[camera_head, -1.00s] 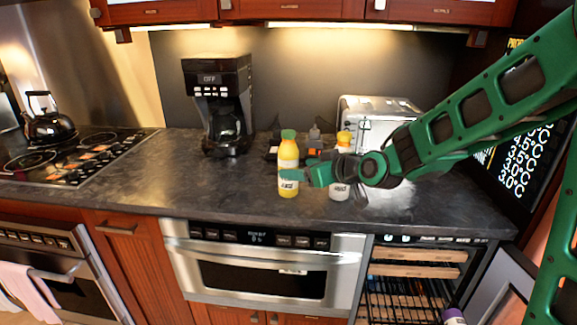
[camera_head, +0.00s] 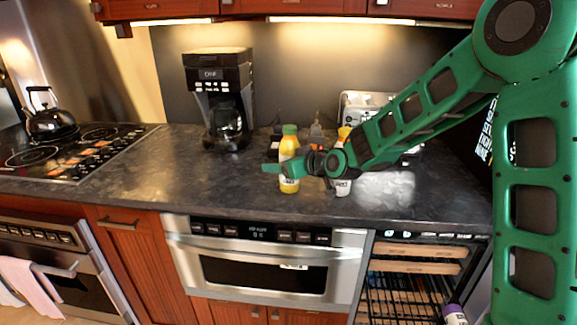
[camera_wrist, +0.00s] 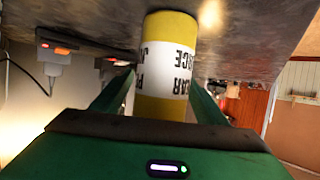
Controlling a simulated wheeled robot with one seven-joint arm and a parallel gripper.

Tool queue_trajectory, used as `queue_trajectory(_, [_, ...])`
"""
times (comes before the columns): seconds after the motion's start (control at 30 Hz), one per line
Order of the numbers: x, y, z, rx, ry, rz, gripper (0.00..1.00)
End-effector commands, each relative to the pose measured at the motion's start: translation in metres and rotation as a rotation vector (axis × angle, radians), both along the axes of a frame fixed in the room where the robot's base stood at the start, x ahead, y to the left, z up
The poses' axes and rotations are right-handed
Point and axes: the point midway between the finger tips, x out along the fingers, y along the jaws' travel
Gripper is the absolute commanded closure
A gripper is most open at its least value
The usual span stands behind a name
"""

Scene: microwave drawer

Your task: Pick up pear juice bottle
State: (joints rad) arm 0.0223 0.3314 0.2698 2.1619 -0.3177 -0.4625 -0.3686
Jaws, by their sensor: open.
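The pear juice bottle (camera_head: 289,149) is yellow with a green cap and stands upright on the counter. In the wrist view the bottle (camera_wrist: 165,60) appears upside down, with "PEAR JUICE" on its white label. My gripper (camera_head: 281,170) is at the bottle's lower half and hides part of it in the head view. In the wrist view my gripper (camera_wrist: 162,100) is open, with one finger on each side of the bottle. I cannot tell whether either finger touches it.
A white bottle (camera_head: 343,187) with a yellow top stands just right, partly behind my arm. A toaster (camera_head: 360,103) is behind it. A coffee maker (camera_head: 220,95) stands back left. The dark counter (camera_head: 190,185) is clear in front. Below is a microwave drawer (camera_head: 262,272).

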Motion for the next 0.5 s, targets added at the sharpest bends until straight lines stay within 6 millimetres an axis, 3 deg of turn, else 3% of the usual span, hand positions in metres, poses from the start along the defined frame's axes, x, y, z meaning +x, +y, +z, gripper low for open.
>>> queue_trajectory(0.27, [0.0018, 0.0011, -0.001, 0.0, 0.0, -0.001, 0.35])
queue_trajectory(0.5, [0.0018, 0.0007, -0.0009, 0.0, 0.0, -0.001, 0.91])
